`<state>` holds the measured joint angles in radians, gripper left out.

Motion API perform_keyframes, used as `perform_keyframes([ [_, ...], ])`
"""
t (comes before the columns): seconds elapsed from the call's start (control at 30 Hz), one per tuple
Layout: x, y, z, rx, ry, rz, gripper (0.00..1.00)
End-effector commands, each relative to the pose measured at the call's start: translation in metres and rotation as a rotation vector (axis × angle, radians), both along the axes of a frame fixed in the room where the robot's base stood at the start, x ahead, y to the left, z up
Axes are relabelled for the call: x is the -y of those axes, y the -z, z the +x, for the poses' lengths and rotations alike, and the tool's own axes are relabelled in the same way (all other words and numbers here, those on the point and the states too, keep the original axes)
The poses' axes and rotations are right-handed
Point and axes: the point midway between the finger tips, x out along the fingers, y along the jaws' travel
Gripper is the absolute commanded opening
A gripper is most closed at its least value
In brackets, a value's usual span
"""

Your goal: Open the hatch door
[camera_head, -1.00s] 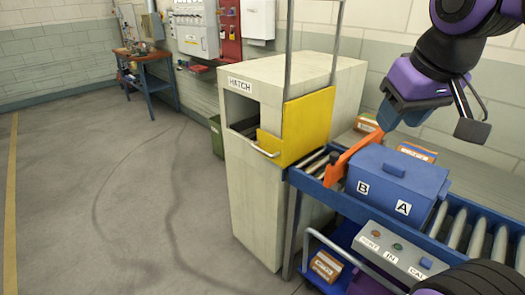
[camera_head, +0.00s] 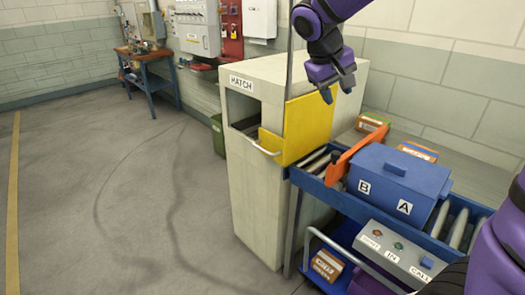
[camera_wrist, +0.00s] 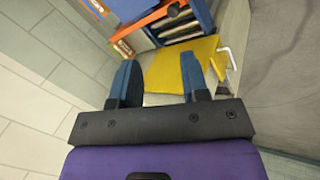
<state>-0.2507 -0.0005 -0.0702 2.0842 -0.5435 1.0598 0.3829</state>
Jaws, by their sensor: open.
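The pale cabinet labelled HATCH (camera_head: 258,180) stands left of the conveyor. Its yellow door panel (camera_head: 308,122) stands upright between metal posts on the conveyor side. A yellow part with a light metal handle (camera_head: 264,150) sits low in the front opening. My gripper (camera_head: 340,90) is open and empty, above and a little right of the yellow panel, apart from it. In the wrist view the yellow panel (camera_wrist: 182,68) and the white handle (camera_wrist: 229,57) show beyond my spread blue fingers.
A blue roller conveyor (camera_head: 330,196) runs right from the cabinet. An orange stop (camera_head: 347,157) and a blue bin marked A and B (camera_head: 392,188) are on it. A control box (camera_head: 395,250) sits in front. The floor at left is clear.

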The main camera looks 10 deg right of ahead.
Motion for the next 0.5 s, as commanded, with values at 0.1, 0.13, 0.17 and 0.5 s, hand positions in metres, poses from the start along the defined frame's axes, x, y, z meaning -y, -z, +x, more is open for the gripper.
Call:
perform_keyframes([
  [0.1, -0.007, 0.014, 0.027, -0.02, -0.007, -0.059, 0.42],
  [0.13, -0.008, 0.017, 0.033, -0.023, -0.008, -0.075, 0.42],
  [0.17, -0.01, 0.021, 0.04, -0.026, -0.01, -0.09, 0.42],
  [0.5, -0.036, 0.066, 0.109, -0.042, -0.041, -0.267, 0.42],
])
